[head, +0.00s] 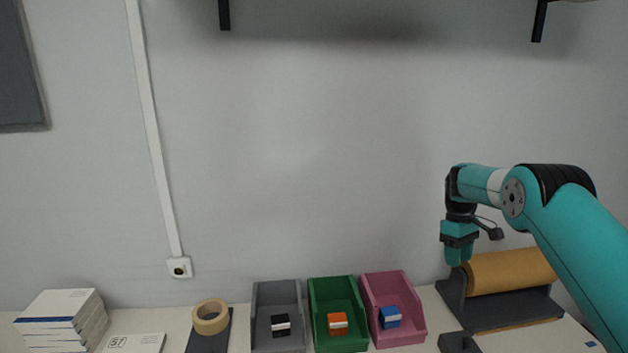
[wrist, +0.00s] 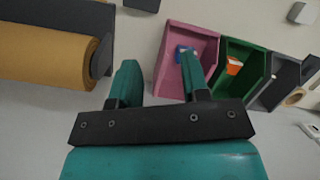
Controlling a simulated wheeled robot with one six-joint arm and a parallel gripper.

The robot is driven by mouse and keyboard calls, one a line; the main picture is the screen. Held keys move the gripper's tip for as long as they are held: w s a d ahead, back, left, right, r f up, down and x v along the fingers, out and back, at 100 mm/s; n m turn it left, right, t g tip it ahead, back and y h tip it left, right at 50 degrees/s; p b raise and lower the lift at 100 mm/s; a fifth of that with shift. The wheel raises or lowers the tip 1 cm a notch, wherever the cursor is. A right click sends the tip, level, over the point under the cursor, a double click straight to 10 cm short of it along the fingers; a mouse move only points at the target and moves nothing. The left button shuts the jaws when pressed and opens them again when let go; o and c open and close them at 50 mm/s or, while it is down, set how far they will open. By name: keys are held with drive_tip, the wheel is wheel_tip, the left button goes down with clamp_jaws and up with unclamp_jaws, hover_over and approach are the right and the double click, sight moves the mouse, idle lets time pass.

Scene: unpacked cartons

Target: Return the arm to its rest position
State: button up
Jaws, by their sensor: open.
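My teal arm reaches in from the right in the head view. My gripper (head: 458,254) points down above the bench, in front of the left end of the brown paper roll and right of the pink bin. In the wrist view my gripper (wrist: 160,75) has its two teal fingers spread apart with nothing between them. The right finger overlaps the view of the pink bin, and the paper roll shows to the left.
A grey bin (head: 262,335), a green bin (head: 318,335) and a pink bin (head: 415,325) each hold a small box. The paper roll (head: 510,271) sits in a dark holder. A tape roll (head: 210,317) and stacked booklets (head: 62,312) stand left. A black block (head: 458,342) lies in front.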

drive_tip(key=s+a+r+n+t+b, duration=0.1)
drive_tip(key=s+a+r+t+b, duration=0.15)
drive_tip(key=s+a+r, duration=1.05)
drive_tip(key=s+a+y+b, duration=0.2)
drive_tip(key=s+a, duration=0.3)
drive_tip(key=s, duration=0.9)
drive_tip(key=s+a+f+y+b, duration=0.1)
drive_tip(key=s+a, duration=0.5)
drive_tip(key=s, duration=0.8)
drive_tip(key=shift+s+y+b, duration=0.2)
drive_tip(key=shift+y+b, duration=0.25)
drive_tip(key=shift+y, duration=0.35)
